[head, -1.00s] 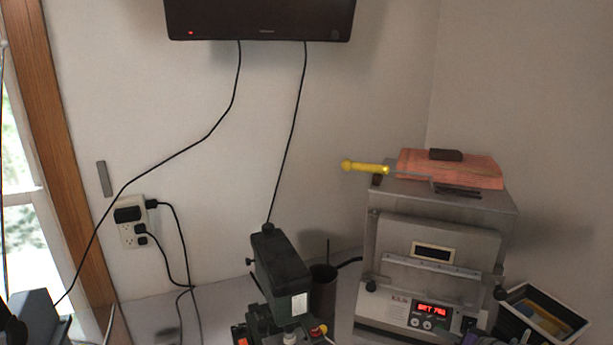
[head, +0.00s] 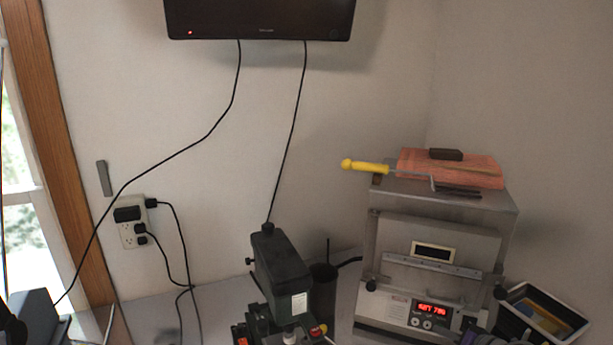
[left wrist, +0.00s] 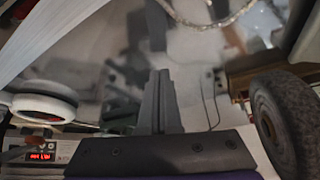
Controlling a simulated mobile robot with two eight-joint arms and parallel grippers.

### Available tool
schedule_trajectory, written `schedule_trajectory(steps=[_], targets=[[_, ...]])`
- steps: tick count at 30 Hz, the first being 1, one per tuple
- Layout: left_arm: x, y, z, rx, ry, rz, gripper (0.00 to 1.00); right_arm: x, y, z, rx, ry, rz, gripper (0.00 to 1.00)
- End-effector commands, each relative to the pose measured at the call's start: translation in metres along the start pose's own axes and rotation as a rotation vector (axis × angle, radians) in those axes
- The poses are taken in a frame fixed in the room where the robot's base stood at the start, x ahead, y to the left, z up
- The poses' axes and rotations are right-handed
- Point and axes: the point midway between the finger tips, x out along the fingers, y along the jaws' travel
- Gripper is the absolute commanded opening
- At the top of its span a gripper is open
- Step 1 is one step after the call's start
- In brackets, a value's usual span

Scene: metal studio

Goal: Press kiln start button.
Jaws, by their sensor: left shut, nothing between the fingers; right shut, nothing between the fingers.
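The grey metal kiln (head: 440,235) stands at the right in the head view. Its control panel has a lit red display (head: 433,309). Two small round buttons (head: 421,323) sit at the display's lower left; I cannot tell which is the start button. My right gripper (head: 476,338) shows only partly at the bottom edge, just below and right of the display. It is shut and empty; its tips are hard to make out. My left gripper (left wrist: 160,82) is shut and empty in the left wrist view. A panel with red digits (left wrist: 40,156) shows at that view's lower left.
A dark machine (head: 278,265) and a dark cylinder (head: 322,290) stand left. Cables hang along the wall.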

Motion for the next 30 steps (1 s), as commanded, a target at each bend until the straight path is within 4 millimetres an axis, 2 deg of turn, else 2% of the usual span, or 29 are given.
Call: schedule_trajectory(steps=[20,30], targets=[[0.0002,0.0000,0.0002,0.000,0.000,0.000,0.00,0.0019,0.0008,-0.0011,0.000,0.000,0.000,0.00],[-0.0019,0.0000,-0.0023,0.000,0.002,0.000,0.00,-0.0073,-0.0044,0.0037,0.000,0.000,0.000,0.00]])
